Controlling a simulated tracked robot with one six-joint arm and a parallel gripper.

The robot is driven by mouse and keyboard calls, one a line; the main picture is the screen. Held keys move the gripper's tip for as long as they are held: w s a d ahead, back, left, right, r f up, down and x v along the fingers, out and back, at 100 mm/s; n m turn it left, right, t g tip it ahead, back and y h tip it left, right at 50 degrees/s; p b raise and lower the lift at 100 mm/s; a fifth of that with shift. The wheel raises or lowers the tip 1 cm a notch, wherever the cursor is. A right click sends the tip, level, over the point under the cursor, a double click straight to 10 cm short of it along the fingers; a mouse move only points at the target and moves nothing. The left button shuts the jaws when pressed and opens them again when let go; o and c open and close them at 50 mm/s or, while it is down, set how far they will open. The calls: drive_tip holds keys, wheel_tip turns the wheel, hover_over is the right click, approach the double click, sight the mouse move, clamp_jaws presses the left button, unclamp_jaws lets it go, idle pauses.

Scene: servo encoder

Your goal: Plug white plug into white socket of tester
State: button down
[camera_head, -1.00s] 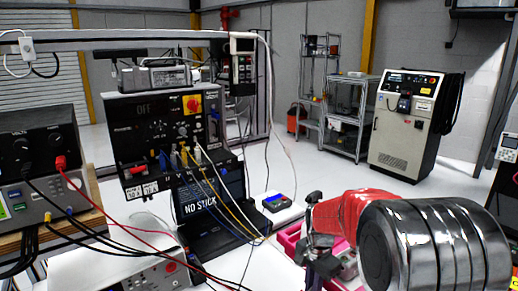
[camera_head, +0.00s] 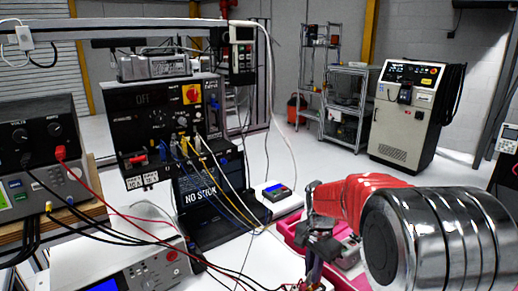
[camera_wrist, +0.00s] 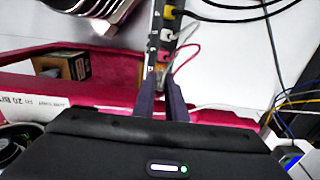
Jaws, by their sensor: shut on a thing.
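My gripper (camera_wrist: 163,78) points away from the camera in the wrist view, its two dark fingers close together. It is shut on a small pale piece between the fingertips, seemingly the white plug (camera_wrist: 163,57); the fingers partly hide it. A white tester-like box (camera_head: 150,270) with a blue screen and a round red button stands at lower left. I cannot make out its white socket.
A pink tray (camera_wrist: 100,100) lies under my gripper. A black panel box (camera_head: 150,115) with several cables and a black laptop (camera_head: 200,205) stand at left centre. Loose cables cross the lower left.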

drive_tip(key=shift+r, duration=1.4)
drive_tip(key=shift+r+n, duration=0.15)
drive_tip(key=shift+n, duration=0.95)
drive_tip(key=shift+w+r+n, duration=0.35)
drive_tip(key=shift+n, duration=0.65)
drive_tip(key=w+n, duration=0.1)
drive_tip(key=n, duration=0.1)
drive_tip(key=w+n, duration=0.4)
drive_tip(key=shift+w+r+n, duration=0.1)
drive_tip(key=shift+r+n, duration=0.2)
